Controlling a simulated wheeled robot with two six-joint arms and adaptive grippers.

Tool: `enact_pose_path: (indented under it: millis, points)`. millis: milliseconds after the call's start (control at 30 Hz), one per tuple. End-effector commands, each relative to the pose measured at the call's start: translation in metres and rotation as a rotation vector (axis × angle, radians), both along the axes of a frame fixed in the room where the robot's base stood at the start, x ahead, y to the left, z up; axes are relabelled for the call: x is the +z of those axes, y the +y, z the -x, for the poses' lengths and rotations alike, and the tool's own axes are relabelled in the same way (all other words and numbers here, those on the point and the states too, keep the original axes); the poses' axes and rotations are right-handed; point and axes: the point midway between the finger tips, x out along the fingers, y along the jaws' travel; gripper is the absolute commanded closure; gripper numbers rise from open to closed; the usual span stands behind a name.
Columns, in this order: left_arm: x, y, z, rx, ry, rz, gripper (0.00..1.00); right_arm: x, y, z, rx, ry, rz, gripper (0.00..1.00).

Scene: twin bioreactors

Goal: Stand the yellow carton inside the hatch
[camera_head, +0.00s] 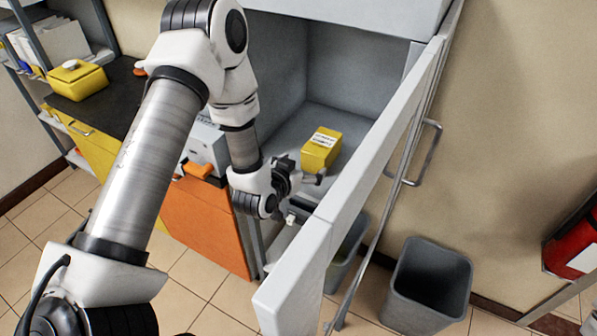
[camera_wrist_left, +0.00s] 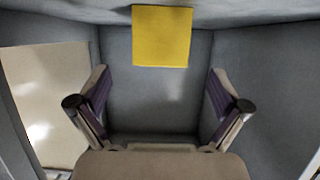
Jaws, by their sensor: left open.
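The yellow carton (camera_head: 321,148) is inside the grey hatch (camera_head: 350,75) and looks upright on its floor, with a printed label on its top. In the left wrist view, the carton (camera_wrist_left: 161,36) is a plain yellow face at the top middle, beyond the fingertips. My left gripper (camera_head: 300,173) reaches into the hatch just in front of the carton. Its fingers are spread wide and empty in the left wrist view (camera_wrist_left: 160,90). The carton's lower edge is partly hidden by the gripper in the head view. My right gripper is not in view.
The hatch's pale door (camera_head: 350,175) stands open to the right of my arm, close to it. A dark counter (camera_head: 115,105) at left holds another yellow container (camera_head: 77,80). Grey bins (camera_head: 430,285) stand on the floor below.

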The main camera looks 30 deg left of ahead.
Motion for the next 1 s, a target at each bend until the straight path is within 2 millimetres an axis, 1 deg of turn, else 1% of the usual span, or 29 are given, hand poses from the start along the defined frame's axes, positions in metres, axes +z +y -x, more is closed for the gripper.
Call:
enact_pose_path:
  millis: [33,100,167,200,233,267,333,367,400,467,500,567,600,633,700,733,800,1000]
  points:
    - [0.002,0.000,0.010,0.002,0.001,0.002,0.00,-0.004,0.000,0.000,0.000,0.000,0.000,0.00]
    - [0.006,0.000,0.020,0.002,0.001,0.002,0.00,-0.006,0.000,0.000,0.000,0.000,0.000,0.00]
    - [0.009,-0.001,0.026,0.000,0.002,0.001,0.00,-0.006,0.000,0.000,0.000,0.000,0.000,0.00]
    - [0.006,-0.002,0.030,-0.002,0.016,0.001,0.00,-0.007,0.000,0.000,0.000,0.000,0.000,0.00]
    - [0.000,-0.005,0.035,-0.006,0.039,0.003,0.00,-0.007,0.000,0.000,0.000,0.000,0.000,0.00]
    - [-0.010,-0.008,0.041,-0.013,0.076,0.006,0.00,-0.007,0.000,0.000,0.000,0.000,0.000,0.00]
    - [-0.046,-0.020,0.065,-0.031,0.215,0.018,0.00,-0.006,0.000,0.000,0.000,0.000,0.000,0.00]
    - [-0.067,-0.026,0.080,-0.039,0.296,0.025,0.00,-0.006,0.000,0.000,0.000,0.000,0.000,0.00]
    - [-0.095,-0.035,0.107,-0.048,0.419,0.034,0.00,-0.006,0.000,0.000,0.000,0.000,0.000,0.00]
    - [-0.134,-0.047,0.154,-0.055,0.617,0.045,0.00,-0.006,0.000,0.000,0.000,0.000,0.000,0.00]
    - [-0.156,-0.053,0.187,-0.053,0.745,0.050,0.00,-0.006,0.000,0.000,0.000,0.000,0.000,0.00]
    - [-0.179,-0.059,0.235,-0.044,0.917,0.052,0.00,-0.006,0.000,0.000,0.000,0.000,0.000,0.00]
    - [-0.189,-0.062,0.263,-0.037,1.012,0.052,0.00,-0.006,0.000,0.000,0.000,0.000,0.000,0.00]
    - [-0.194,-0.064,0.280,-0.031,1.072,0.051,0.00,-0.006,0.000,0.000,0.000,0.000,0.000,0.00]
    - [-0.199,-0.065,0.307,-0.018,1.164,0.049,0.00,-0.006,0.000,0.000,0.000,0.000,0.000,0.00]
    - [-0.201,-0.066,0.314,-0.014,1.185,0.048,0.00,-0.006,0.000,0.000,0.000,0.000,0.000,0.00]
    - [-0.201,-0.066,0.318,-0.010,1.203,0.049,0.00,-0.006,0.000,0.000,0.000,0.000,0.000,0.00]
    - [-0.201,-0.066,0.317,-0.011,1.198,0.049,0.00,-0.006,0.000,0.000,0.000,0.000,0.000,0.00]
